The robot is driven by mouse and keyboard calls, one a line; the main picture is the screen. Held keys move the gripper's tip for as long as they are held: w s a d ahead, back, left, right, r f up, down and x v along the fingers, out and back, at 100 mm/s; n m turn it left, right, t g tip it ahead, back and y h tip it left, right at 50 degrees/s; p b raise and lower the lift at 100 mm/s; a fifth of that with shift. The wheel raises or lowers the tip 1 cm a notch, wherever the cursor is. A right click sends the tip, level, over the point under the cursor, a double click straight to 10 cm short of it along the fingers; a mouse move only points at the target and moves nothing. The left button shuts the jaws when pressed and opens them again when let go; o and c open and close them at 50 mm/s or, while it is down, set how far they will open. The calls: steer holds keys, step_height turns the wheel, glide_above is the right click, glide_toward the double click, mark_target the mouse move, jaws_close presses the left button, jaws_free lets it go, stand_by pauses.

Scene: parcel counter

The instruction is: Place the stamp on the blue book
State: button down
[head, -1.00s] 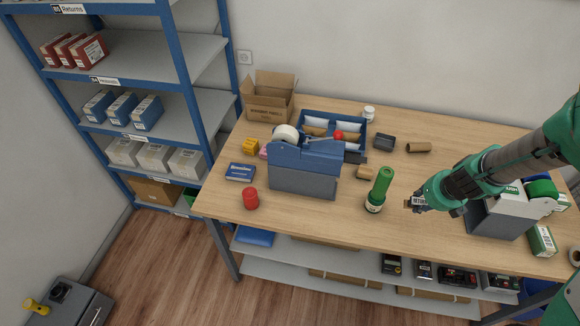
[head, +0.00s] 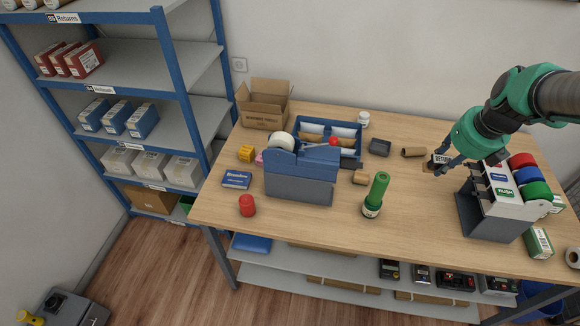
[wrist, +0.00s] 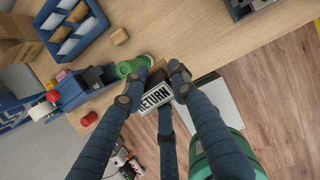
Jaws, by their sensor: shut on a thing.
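The stamp (head: 437,161) has a white label reading RETURN. My gripper (head: 434,165) is shut on it and holds it over the right part of the counter, left of the grey stamp rack. In the wrist view the stamp (wrist: 156,97) shows its label between the fingers of my gripper (wrist: 153,88). The blue book (head: 237,179) lies flat near the left end of the counter, far from my gripper. I cannot make it out in the wrist view.
A grey-blue tape dispenser (head: 300,190) stands right of the book, with a red cylinder (head: 247,205) in front of it. A green-topped bottle (head: 375,195) stands mid-counter. The grey rack (head: 490,215) holds red, blue and green rolls. A blue tray (head: 352,161) is behind.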

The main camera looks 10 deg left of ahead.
steer(key=w+a+r+n+g+p, duration=0.1)
steer(key=w+a+n+p, duration=0.3)
steer(key=a, duration=0.7)
steer(key=w+a+r+n+g+y+p, duration=0.1)
steer(key=w+a+n+p, duration=0.15)
steer(key=w+a, duration=0.65)
steer(key=w+a+r+n+g+p, duration=0.1)
steer(key=w+a+r+n+p, duration=0.15)
steer(key=a, duration=1.05)
steer(key=s+a+f+n+p, duration=0.1)
steer(key=a+f+n+p, duration=0.15)
steer(key=a, duration=0.75)
steer(key=s+a+f+n+h+p, duration=0.1)
steer(key=s+a+n+p, duration=0.15)
steer(key=a, duration=0.85)
steer(key=s+a+f+n+p, duration=0.1)
steer(key=a+n+p, duration=0.15)
steer(key=a, duration=0.75)
step_height(320, 180, down, 18)
steer(key=shift+f+n+g+h, duration=0.15)
steer(key=shift+n+g+h, duration=0.15)
steer(key=shift+n+g, duration=0.1)
steer(key=shift+a+f, duration=0.1)
steer(key=shift+f, duration=2.8)
